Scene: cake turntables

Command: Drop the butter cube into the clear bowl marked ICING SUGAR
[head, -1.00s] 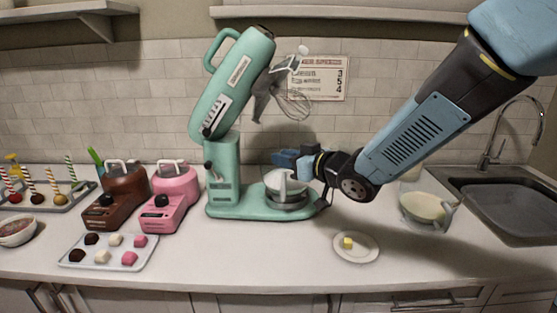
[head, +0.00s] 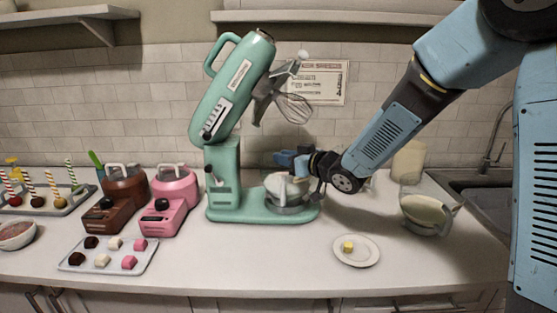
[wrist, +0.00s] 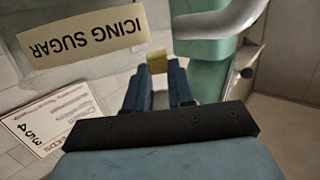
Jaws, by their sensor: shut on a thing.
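My gripper (head: 284,159) is in front of the teal mixer's column in the head view, above the metal mixing bowl (head: 288,190). In the wrist view my gripper (wrist: 158,88) is shut on a small yellow butter cube (wrist: 157,62) at its fingertips. The cube in the jaws cannot be made out in the head view. The ICING SUGAR label (wrist: 85,37) shows upside down at the upper left of the wrist view, beside the cube. The clear bowl's outline is too faint to tell how the cube sits relative to its rim.
The teal mixer (head: 240,95) has its head tilted up with a whisk. A white plate (head: 365,262) with a yellow cube stands at front right. A clear jug (head: 428,214) of cream stands right of it. Trays and small machines fill the left counter.

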